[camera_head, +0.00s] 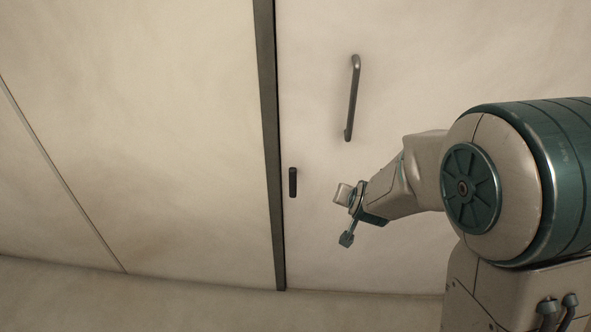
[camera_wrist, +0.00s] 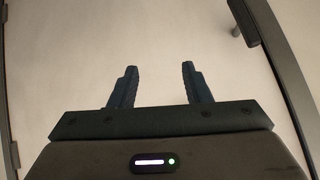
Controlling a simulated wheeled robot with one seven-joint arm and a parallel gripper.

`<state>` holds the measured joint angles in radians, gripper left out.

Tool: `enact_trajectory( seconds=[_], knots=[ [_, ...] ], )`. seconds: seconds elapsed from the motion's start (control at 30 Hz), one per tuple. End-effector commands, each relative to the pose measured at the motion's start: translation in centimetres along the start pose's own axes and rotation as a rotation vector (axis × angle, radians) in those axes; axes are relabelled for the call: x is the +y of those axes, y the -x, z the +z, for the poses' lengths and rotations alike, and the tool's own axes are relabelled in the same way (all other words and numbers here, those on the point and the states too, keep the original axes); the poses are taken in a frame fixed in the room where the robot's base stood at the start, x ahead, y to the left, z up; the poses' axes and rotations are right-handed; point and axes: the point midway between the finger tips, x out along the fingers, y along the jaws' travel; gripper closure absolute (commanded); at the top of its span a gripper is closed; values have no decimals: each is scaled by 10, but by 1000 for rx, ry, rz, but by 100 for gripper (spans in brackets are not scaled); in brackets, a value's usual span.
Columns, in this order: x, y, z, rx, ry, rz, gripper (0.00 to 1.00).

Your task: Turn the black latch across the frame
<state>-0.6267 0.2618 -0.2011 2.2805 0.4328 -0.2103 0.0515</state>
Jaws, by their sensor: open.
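The black latch (camera_head: 293,182) is a short dark bar. It stands upright on the pale door panel (camera_head: 315,250), just right of the dark frame post (camera_head: 268,150), and does not lie across it. My gripper (camera_head: 343,216) is to the right of the latch and a little lower in the picture, apart from it. In the wrist view, my gripper (camera_wrist: 158,80) has its two dark fingers spread with nothing between them, facing the pale panel.
A dark bar handle (camera_head: 353,98) is fixed on the door panel above my gripper. A plain pale panel (camera_head: 160,130) lies left of the post. The floor (camera_head: 150,300) is bare.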

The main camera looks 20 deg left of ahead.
Motion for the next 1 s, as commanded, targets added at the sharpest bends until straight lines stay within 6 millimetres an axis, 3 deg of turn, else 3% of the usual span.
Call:
enact_trajectory(
  seconds=[0.03, 0.1, 0.3, 0.53, 0.7, 0.87, 1.0],
  knots=[
    [-15, -19, 8, 39, 19, 1, 56],
    [-32, -39, 14, 113, 39, 3, 56],
    [-81, -78, 34, 357, 125, -5, 56],
    [-130, -87, 60, 625, 241, -56, 56],
    [-148, -83, 72, 735, 285, -90, 56],
    [-154, -86, 68, 765, 295, -99, 56],
    [-158, -100, 54, 765, 294, -99, 56]
  ],
)
